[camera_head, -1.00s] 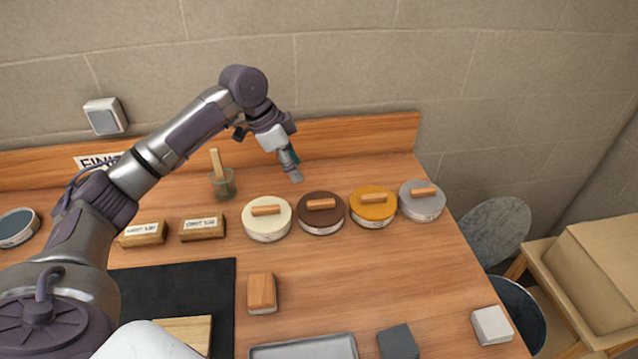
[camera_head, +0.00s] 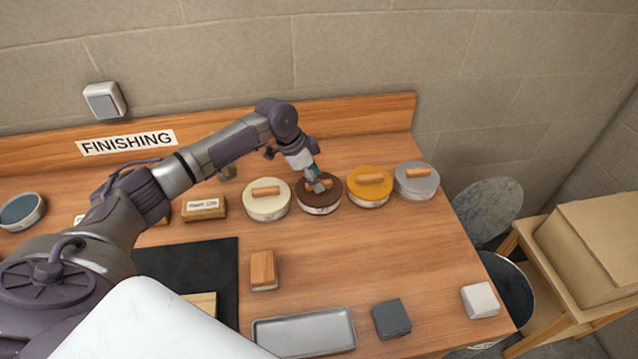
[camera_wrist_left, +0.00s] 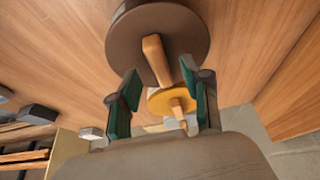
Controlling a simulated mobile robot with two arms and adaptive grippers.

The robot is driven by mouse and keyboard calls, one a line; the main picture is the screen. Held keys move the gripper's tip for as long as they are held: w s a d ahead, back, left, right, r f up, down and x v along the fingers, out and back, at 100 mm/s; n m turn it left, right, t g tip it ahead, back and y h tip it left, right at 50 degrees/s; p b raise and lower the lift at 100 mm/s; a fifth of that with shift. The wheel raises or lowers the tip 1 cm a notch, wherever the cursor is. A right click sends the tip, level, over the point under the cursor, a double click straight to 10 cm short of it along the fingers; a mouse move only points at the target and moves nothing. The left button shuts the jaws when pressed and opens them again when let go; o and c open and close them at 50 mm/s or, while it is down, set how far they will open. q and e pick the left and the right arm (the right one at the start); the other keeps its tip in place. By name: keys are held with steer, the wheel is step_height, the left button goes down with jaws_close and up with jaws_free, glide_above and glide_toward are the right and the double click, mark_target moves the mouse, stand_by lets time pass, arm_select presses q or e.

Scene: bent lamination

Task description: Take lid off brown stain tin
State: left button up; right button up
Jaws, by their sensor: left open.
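The brown stain tin (camera_head: 319,205) stands on the bench in a row of tins, its brown lid (camera_head: 332,198) on top with a wooden bar handle (camera_head: 328,184). My left gripper (camera_head: 317,183) is just over this lid, partly hiding it. In the left wrist view the brown lid (camera_wrist_left: 125,35) fills the top, and its handle (camera_wrist_left: 157,60) points in between the fingers of my open left gripper (camera_wrist_left: 160,102). The fingers look apart from the handle. My right gripper is not in view.
A cream tin (camera_head: 266,207) stands close on the left; an orange tin (camera_head: 368,198) and a grey tin (camera_head: 416,187) stand on the right. A metal tray (camera_head: 304,332), wooden block (camera_head: 263,270) and dark block (camera_head: 391,319) lie nearer. Bench between tins and tray is mostly clear.

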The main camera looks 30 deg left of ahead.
arm_select(q)
steer(key=shift+x, duration=0.9)
steer(key=shift+a, duration=0.1)
jaws_close()
steer(key=shift+r, duration=0.2)
